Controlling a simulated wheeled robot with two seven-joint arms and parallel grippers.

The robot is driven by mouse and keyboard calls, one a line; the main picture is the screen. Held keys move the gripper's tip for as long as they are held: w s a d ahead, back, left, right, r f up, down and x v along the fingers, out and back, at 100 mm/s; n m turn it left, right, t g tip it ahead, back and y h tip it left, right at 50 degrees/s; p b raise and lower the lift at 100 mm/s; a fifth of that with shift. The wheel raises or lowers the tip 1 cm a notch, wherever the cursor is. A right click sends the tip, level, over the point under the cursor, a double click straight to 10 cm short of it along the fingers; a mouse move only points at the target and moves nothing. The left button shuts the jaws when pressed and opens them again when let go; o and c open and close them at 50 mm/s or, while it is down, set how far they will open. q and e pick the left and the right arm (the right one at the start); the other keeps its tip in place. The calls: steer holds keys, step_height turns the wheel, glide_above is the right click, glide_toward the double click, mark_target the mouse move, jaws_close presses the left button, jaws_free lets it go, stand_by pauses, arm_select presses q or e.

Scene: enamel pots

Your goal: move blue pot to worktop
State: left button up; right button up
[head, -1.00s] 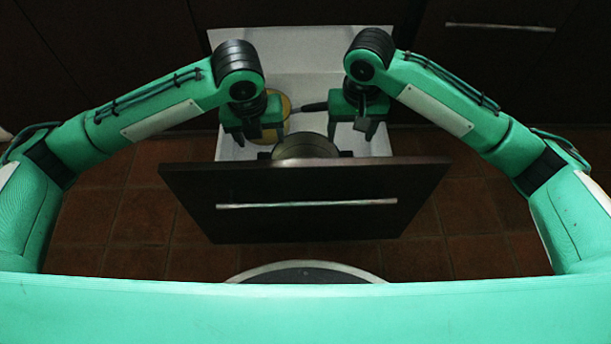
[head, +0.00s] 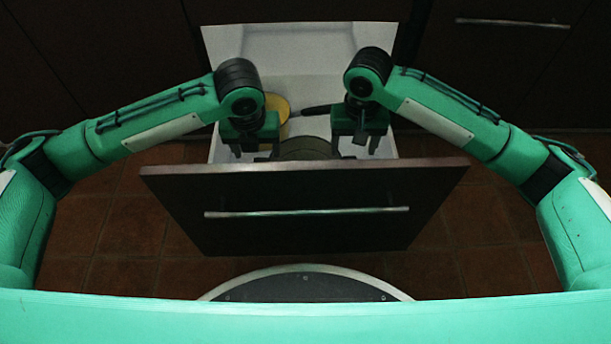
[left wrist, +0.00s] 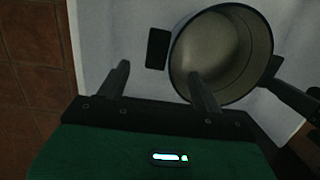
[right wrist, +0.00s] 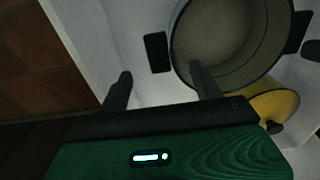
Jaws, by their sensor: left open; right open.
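A round pot (head: 305,149) stands in the open drawer, just behind its front panel. It looks grey here, with no clear blue. In the left wrist view the open pot (left wrist: 222,50) shows an empty inside and dark side handles, one (left wrist: 158,48) just beyond the fingertips. The right wrist view also shows the pot (right wrist: 232,38) and a handle (right wrist: 157,52) beyond the fingertips. My left gripper (head: 255,152) is open at the pot's left, and my right gripper (head: 354,147) is open at its right. Neither visibly grips a handle.
A yellow pan (head: 283,108) with a dark handle (head: 312,110) lies behind the pot in the white drawer (head: 300,48). The dark drawer front (head: 300,190) stands between the pot and me. Tiled floor (head: 120,225) shows around it. No worktop is clearly seen.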

arm_select(q)
steer(key=f, duration=0.3)
steer(key=w+f, duration=0.1)
steer(key=f, duration=0.7)
steer(key=shift+w, duration=0.35)
arm_select(e)
step_height(320, 180, down, 11)
steer(key=shift+f, duration=0.1)
arm_select(q)
jaws_close()
arm_select(e)
jaws_close()
